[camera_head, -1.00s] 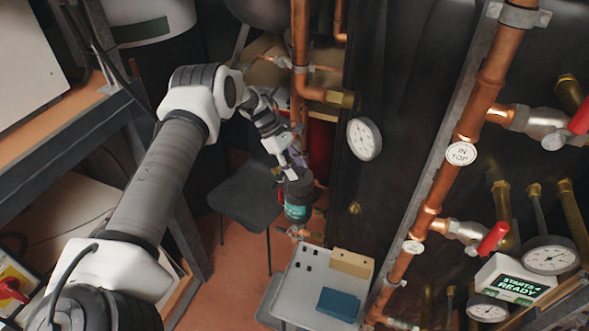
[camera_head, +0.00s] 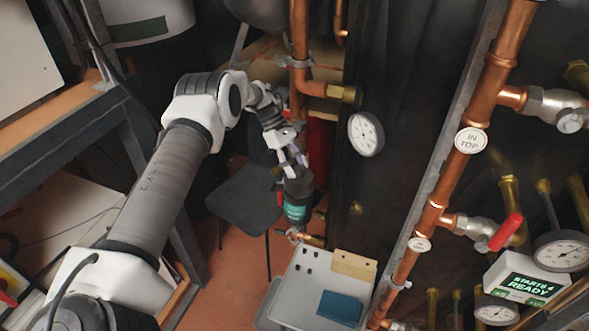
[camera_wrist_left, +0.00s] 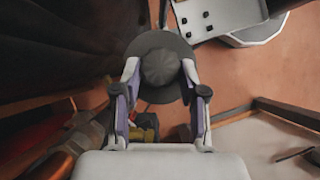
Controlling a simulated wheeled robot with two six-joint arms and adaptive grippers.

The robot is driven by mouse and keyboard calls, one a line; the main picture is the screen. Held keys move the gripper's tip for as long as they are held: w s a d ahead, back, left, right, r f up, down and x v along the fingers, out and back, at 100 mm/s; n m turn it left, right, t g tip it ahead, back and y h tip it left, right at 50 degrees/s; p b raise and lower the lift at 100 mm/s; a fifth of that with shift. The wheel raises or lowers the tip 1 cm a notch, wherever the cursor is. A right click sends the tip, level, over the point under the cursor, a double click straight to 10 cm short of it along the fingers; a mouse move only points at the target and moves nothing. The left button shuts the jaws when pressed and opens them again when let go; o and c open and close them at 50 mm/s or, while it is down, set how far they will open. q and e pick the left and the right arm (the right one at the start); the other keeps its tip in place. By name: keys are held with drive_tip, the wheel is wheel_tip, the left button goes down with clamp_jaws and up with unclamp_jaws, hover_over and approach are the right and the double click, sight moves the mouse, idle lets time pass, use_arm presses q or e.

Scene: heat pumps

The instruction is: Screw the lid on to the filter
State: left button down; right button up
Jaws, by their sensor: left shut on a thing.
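The filter (camera_head: 297,213) is a dark cylinder with a teal label, upright beside the copper pipes in the head view. Its dark round lid (camera_head: 298,181) sits at its top; I cannot tell whether it is fully seated. My left gripper (camera_head: 291,163) reaches down from above with its fingers at the lid. In the left wrist view the lid (camera_wrist_left: 161,66) shows as a dark disc with a raised middle knob, and the gripper (camera_wrist_left: 160,80) has one finger on each side of the knob, shut on it. The filter body is hidden there beneath the lid. My right gripper is out of view.
A grey tray table (camera_head: 300,292) with a blue block (camera_head: 340,307) and a tan block (camera_head: 354,265) stands just below the filter. A dark chair (camera_head: 243,197) is left of it. Copper pipes (camera_head: 440,190), gauges (camera_head: 366,134) and valves crowd the right side.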

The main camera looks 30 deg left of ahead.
use_arm(q)
drive_tip(key=shift+w+r+m+g+b, duration=0.1)
drive_tip(key=shift+w+m+g+b, duration=0.15)
drive_tip(key=shift+m+b, duration=0.6)
drive_tip(key=shift+n, duration=0.25)
drive_tip(key=c, duration=0.6)
unclamp_jaws()
drive_tip(key=shift+s+d, duration=0.1)
drive_tip(key=shift+o, duration=0.2)
